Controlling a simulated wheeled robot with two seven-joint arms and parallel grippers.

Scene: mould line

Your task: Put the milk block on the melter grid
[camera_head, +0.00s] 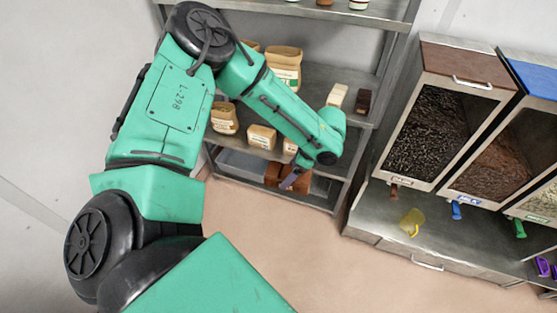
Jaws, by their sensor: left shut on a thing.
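My left arm reaches across the view to the shelf rack. Its gripper (289,184) is low at the rack's lower shelf, small and partly hidden by my own wrist. It is shut on a reddish-brown block (301,183), which looks like the milk block. Brown also shows just left of the fingers; I cannot tell whether it is the same block or another. A white block (338,95) and a dark brown block (363,101) stand on the shelf above. I do not see the melter grid. My right gripper is not in view.
The metal shelf rack (318,76) holds several paper bags, one of them a tan bag (224,118). A grey bin (240,164) sits on the lower shelf. At right are dispensers (432,125) over a steel counter with a yellow scoop (412,220). Open floor lies in front.

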